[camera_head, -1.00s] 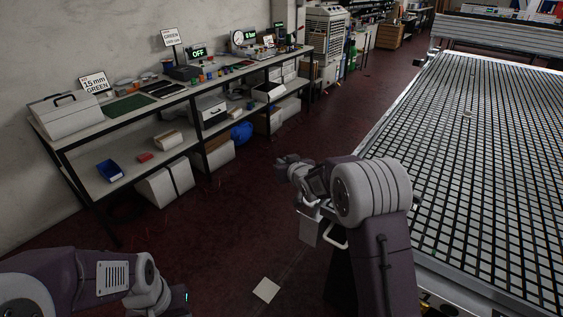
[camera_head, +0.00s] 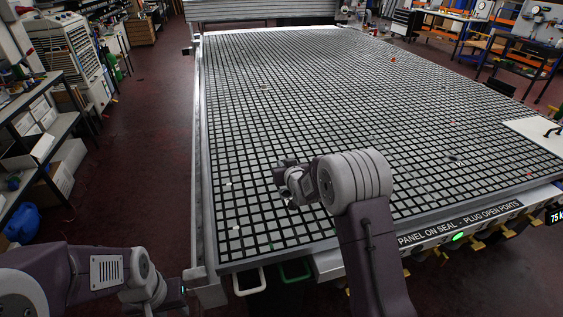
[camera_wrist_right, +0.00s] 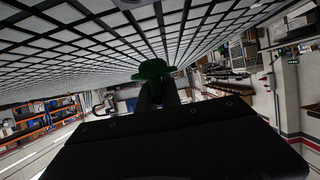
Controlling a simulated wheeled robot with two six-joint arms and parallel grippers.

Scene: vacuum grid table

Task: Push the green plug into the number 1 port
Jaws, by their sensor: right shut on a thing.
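The green plug (camera_wrist_right: 152,70) is held at the tip of my right gripper (camera_wrist_right: 157,93) in the right wrist view. In the head view my right gripper (camera_head: 283,180) is over the near left part of the vacuum grid table (camera_head: 255,160); the plug cannot be made out there. I cannot tell how high it is above the grid. My left arm's wrist (camera_head: 145,280) shows at the lower left, its fingers not visible. Small spots dot the grid, but no number 1 port can be made out.
The table's front edge carries a sign (camera_head: 460,222) reading "PANEL ON SEAL - PLUG OPEN PORTS" and a lit green lamp (camera_head: 458,237). A white panel (camera_head: 540,133) with a handle lies at the right. Shelving (camera_head: 40,140) stands left, across clear red floor (camera_head: 145,150).

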